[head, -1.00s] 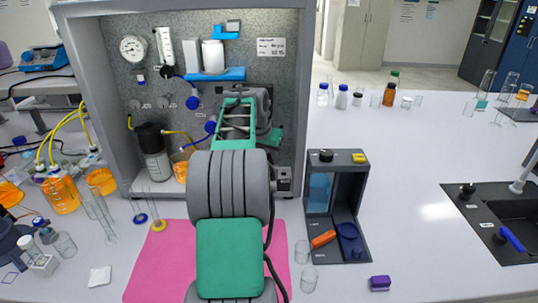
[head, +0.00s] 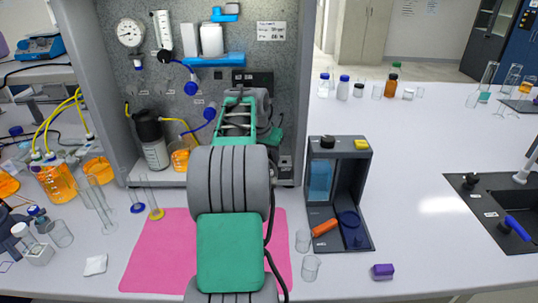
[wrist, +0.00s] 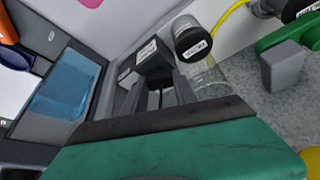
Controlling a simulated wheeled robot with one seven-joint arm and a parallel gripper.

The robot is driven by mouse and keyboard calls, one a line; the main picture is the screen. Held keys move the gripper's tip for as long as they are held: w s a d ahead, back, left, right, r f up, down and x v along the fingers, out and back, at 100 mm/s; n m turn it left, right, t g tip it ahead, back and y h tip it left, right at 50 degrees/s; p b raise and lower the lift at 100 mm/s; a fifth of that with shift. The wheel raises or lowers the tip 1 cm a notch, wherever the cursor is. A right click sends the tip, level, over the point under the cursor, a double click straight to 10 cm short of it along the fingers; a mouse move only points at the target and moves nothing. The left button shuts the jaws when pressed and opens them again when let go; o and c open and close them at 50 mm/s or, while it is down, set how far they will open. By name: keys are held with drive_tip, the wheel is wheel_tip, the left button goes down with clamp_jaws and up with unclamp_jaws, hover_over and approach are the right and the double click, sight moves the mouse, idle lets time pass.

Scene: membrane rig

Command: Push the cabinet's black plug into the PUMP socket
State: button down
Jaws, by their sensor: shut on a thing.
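My gripper (wrist: 154,92) shows in the wrist view with its two grey fingers close together on a dark piece, which I take to be the black plug; it is mostly hidden between them. In the head view my arm reaches into the grey cabinet (head: 98,85) and hides the fingertips. A dark strip (head: 252,77) on the cabinet's back panel shows just above my wrist; its lettering is too small to read, so I cannot tell which socket is PUMP. In the wrist view a black box with a white label (wrist: 150,52) lies beyond the fingers.
A black-capped clear vessel (wrist: 193,42) is close beside the fingers. A bottle with a black top (head: 148,128) and orange beaker (head: 180,160) stand left in the cabinet. The pink mat (head: 155,250) is clear at left.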

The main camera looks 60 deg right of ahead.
drive_tip(key=c, duration=0.9)
unclamp_jaws()
drive_tip(key=v, duration=0.7)
drive_tip(key=shift+a+r, duration=0.25)
drive_tip(key=shift+r, duration=0.1)
